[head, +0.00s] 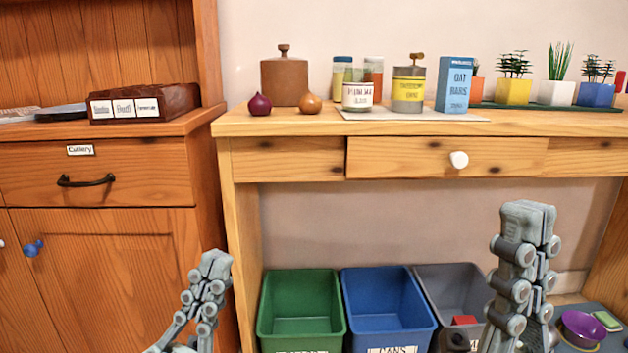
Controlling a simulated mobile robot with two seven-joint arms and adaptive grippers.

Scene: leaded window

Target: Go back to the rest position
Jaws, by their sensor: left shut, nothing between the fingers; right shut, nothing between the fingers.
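My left gripper (215,264) is at the lower left, in front of the gap between the orange-brown cabinet and the wooden table. It is shut and empty, fingers pointing up. My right gripper (528,212) is at the lower right, in front of the space under the table. It is also shut and empty, pointing up. It hides part of the grey bin. Neither gripper appears to touch anything.
The wooden table (290,120) carries an onion, jars, an oat bars box and potted plants. Green (275,305), blue (355,300) and grey (430,280) bins stand below. The cabinet (110,250) is at left. A purple bowl (582,327) sits at lower right.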

